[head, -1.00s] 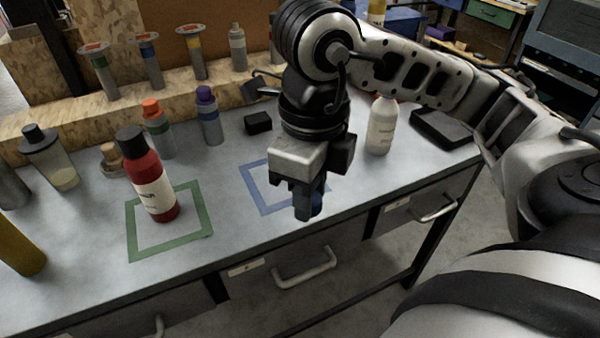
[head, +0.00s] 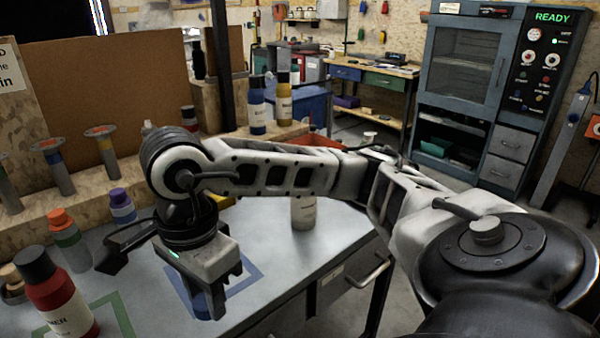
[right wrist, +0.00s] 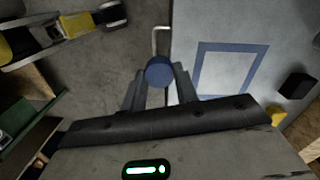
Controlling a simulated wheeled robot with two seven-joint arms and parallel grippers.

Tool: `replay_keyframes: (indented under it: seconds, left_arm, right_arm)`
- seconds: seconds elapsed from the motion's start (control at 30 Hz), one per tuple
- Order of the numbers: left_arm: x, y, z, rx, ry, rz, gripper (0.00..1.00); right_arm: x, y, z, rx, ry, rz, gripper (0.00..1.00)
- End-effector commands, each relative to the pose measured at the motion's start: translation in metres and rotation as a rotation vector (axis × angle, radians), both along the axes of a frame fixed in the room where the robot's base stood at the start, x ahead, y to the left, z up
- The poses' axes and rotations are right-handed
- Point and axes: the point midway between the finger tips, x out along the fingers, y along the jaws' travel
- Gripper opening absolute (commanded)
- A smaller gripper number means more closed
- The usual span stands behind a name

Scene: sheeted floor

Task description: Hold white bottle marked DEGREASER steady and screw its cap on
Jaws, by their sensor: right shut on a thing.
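My right gripper (head: 205,290) points down by the bench's front edge, at the blue outlined square. It is shut on a blue cap (right wrist: 158,71), which shows between the fingertips in the right wrist view. In the head view the cap is mostly hidden by the fingers. A white bottle (head: 303,212) stands upright on the bench, right of and behind the blue square. My right forearm hides its top, and I cannot read its label. My left gripper is not in view.
A red bottle with a black cap (head: 62,297) stands at the green square on the left. Orange-capped (head: 70,245) and purple-capped (head: 122,208) bottles stand behind it. The blue square (right wrist: 236,46) looks empty.

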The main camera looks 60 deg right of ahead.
Motion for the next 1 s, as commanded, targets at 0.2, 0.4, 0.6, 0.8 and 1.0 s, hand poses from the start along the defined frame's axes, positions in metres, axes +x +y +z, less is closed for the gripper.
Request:
replay_keyframes:
  seconds: [0.2, 0.4, 0.6, 0.8, 1.0]
  left_arm:
    - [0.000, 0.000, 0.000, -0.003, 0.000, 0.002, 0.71]
    - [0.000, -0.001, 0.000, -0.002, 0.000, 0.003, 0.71]
    - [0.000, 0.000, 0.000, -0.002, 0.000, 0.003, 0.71]
    - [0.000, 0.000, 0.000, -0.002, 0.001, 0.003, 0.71]
    - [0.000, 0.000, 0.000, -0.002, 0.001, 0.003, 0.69]
  right_arm:
    - [0.025, 0.008, -0.020, 0.004, -0.019, 0.636, 0.09]
    - [0.044, 0.012, -0.038, -0.004, -0.031, 1.161, 0.09]
    - [0.054, 0.014, -0.048, -0.013, -0.032, 1.480, 0.09]
    - [0.057, 0.015, -0.051, -0.017, -0.031, 1.569, 0.09]
    - [0.057, 0.015, -0.051, -0.016, -0.032, 1.569, 0.09]
